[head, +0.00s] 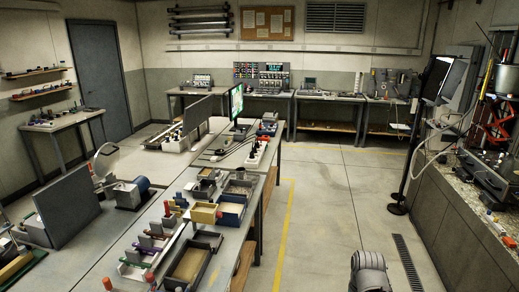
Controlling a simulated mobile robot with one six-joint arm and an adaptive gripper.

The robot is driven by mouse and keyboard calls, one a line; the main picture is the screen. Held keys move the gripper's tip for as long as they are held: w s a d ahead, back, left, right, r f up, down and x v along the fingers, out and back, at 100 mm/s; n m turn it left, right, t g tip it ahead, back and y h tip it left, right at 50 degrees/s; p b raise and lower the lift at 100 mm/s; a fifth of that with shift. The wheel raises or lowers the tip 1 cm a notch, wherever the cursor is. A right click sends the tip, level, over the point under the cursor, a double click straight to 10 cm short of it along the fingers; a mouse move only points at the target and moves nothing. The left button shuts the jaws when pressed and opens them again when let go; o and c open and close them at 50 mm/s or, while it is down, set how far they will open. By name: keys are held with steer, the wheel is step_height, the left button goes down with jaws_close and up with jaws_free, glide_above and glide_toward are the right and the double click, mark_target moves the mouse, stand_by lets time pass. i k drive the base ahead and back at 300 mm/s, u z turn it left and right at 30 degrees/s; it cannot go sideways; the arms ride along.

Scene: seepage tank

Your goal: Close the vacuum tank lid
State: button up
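No tank is plainly marked as the vacuum tank. On the left bench, a pale round disc (105,158) stands tilted up near a blue motor-like cylinder (132,192); it may be a raised lid, but it is too small to be sure. What lies under the disc is hard to make out. At the far right, a grey metal vessel (505,76) is cut off by the picture's edge, and its top cannot be judged. A grey ribbed part of my own arm shows at the bottom right of centre. My gripper is not in view.
The long left bench (92,262) carries several small trays and a dark upright panel (67,205). A stone-topped counter (452,205) runs along the right, with a black stand (398,207) beside it. The grey floor (325,215) between them is clear.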

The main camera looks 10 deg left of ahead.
mark_target(105, 164)
steer(key=z, duration=0.05)
steer(key=i, duration=3.8)
steer(key=u, duration=1.25)
